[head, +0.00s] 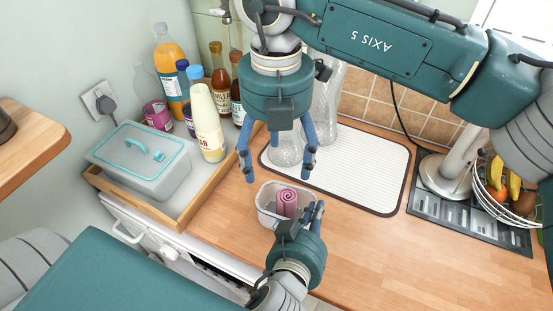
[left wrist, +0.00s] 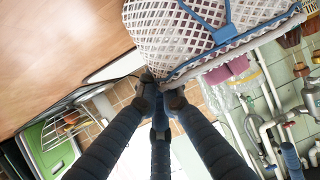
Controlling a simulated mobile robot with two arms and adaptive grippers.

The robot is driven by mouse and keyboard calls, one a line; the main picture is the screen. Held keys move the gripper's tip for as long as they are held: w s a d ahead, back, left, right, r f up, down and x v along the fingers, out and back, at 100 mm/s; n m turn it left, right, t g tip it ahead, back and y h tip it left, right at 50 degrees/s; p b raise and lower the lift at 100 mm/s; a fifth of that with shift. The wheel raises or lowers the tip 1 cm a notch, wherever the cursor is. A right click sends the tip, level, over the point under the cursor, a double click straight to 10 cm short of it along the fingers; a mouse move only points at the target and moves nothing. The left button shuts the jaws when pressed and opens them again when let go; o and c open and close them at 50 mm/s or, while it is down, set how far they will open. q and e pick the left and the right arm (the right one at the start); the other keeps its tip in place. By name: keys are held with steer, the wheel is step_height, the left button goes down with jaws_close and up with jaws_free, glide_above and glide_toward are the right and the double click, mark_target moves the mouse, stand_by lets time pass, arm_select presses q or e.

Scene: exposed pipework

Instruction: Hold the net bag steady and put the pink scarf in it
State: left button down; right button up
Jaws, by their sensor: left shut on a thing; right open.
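The net bag (head: 266,208) stands open on the wooden counter, with pale mesh sides. In the left wrist view its white mesh (left wrist: 170,35) and blue trim fill the top. The rolled pink scarf (head: 288,199) is upright inside the bag, its spiral end showing; pink also shows past the rim in the left wrist view (left wrist: 237,66). My left gripper (head: 316,211) is shut on the bag's rim at its near right side; its fingertips meet there in the left wrist view (left wrist: 161,84). My right gripper (head: 279,168) is open and empty above the bag, fingers spread, apart from the scarf.
A wooden tray (head: 201,193) with a lidded box (head: 140,163) and several bottles stands at left. A white drying mat (head: 362,165) with clear glassware lies behind the bag. A fruit basket (head: 492,192) is at right. The counter right of the bag is clear.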

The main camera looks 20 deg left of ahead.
arm_select(q)
steer(key=c, duration=1.9)
jaws_free()
steer(key=shift+o, duration=0.2)
